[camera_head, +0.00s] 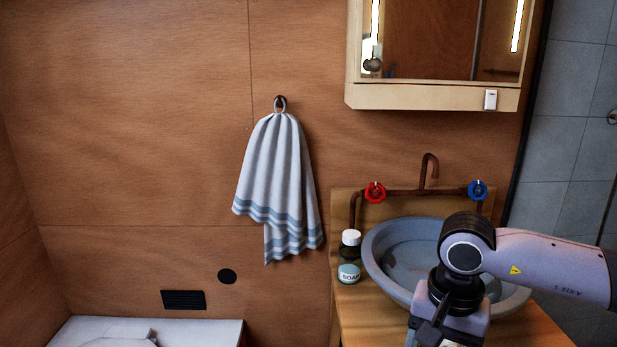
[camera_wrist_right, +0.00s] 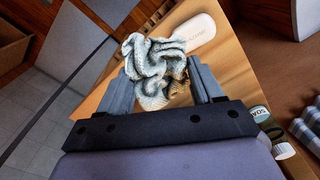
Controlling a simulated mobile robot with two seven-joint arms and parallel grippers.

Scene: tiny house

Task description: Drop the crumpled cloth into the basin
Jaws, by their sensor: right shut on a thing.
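The crumpled cloth (camera_wrist_right: 153,72), pale and grey-green patterned, sits between the two fingers of my right gripper (camera_wrist_right: 161,80) in the right wrist view. The gripper is shut on it. The round grey-blue basin (camera_head: 388,262) stands on the wooden counter under the taps. My right wrist covers its right front part, and the gripper points down at the bottom edge of the picture, in front of the basin. The basin cannot be made out in the right wrist view. My left gripper is not in view.
A soap bottle (camera_head: 349,270) and a white-capped bottle (camera_head: 350,242) stand left of the basin. A rusty faucet (camera_head: 430,168) rises behind it, between red and blue valves. A striped towel (camera_head: 280,185) hangs on the wall. A white oblong object (camera_wrist_right: 196,30) lies beyond the cloth.

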